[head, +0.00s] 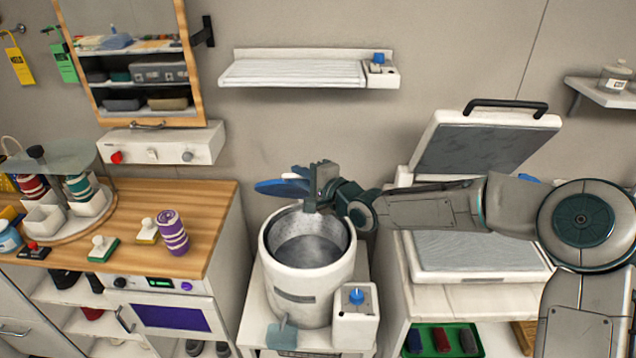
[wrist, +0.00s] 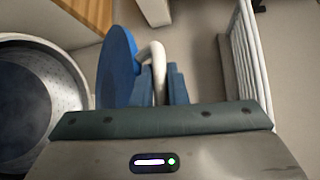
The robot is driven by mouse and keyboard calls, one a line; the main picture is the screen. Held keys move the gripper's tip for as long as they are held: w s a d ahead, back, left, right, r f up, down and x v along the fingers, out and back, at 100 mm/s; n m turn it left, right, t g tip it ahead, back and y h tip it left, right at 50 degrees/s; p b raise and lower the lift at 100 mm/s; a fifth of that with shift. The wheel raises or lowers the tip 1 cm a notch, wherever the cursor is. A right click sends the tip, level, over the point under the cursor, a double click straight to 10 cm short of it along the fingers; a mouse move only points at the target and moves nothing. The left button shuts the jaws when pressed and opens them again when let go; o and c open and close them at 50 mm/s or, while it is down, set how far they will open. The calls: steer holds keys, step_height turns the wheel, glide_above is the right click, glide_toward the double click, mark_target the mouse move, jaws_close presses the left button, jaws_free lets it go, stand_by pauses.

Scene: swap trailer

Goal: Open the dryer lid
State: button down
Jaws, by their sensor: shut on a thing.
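The dryer (head: 305,290) is a white round tub with a metal drum inside. Its opening faces up and is uncovered in the head view. The blue dryer lid (head: 282,188) is above the far rim, apart from most of the opening. In the wrist view the lid (wrist: 117,65) is a blue disc seen at a slant, with a white curved handle (wrist: 157,68). My gripper (head: 322,178) is shut on this handle, with its fingers (wrist: 160,85) either side of it. Whether a hinge joins lid and tub is hidden.
A control box with a blue knob (head: 356,297) stands at the dryer's front right. A wooden counter (head: 208,200) is at left, with a purple striped cup (head: 172,233). An open white press (head: 480,250) is at right, behind my arm. A wall shelf (head: 290,72) hangs above.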

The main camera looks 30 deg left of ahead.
steer(key=shift+w+a+r, duration=0.45)
steer(key=shift+r, duration=0.15)
steer(key=c, duration=1.5)
jaws_free()
steer(key=shift+o, duration=0.2)
steer(key=shift+d, duration=0.1)
steer(key=shift+w+d, duration=0.1)
steer(key=b+v, duration=0.1)
steer(key=v, duration=1.2)
steer(key=shift+d+b, duration=0.25)
steer(key=shift+b, duration=0.1)
